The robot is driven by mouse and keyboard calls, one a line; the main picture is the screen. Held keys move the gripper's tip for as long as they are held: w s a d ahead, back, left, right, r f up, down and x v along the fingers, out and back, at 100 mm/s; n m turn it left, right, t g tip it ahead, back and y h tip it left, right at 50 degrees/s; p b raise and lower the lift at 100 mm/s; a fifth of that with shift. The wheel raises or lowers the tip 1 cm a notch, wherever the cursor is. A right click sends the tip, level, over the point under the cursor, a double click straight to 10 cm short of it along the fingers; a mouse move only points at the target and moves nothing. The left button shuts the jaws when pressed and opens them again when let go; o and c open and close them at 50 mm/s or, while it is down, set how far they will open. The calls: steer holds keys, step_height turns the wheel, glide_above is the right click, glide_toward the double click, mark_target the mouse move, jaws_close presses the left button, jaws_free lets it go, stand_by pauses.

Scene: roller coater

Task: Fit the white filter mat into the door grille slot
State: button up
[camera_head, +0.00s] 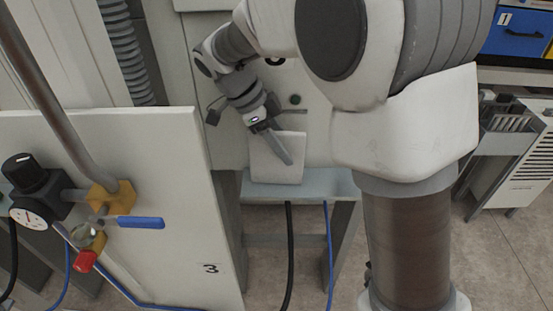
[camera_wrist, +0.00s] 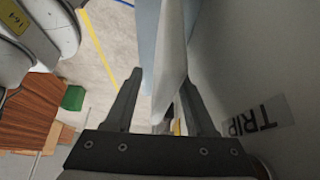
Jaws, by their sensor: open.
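The white filter mat (camera_head: 262,170) stands on a pale blue-grey ledge (camera_head: 335,184), close to the machine's light front panel. In the wrist view the mat (camera_wrist: 171,50) shows edge-on between the fingers of my gripper (camera_wrist: 162,85). My gripper (camera_head: 283,150) points down at the mat from above, with one long finger in front of its face. The jaws are open on either side of the mat, the right finger closer to it than the left. I cannot make out the door grille slot in either view.
A pale panel marked 3 (camera_head: 165,190) stands at left, with a gauge (camera_head: 30,214), a blue-handled valve (camera_head: 140,222) and a metal pipe before it. Black and blue hoses hang below the ledge. A grey wall labelled TRIP (camera_wrist: 256,115) lies close right of the fingers.

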steer(key=shift+f, duration=0.1)
stand_by(0.3)
jaws_close()
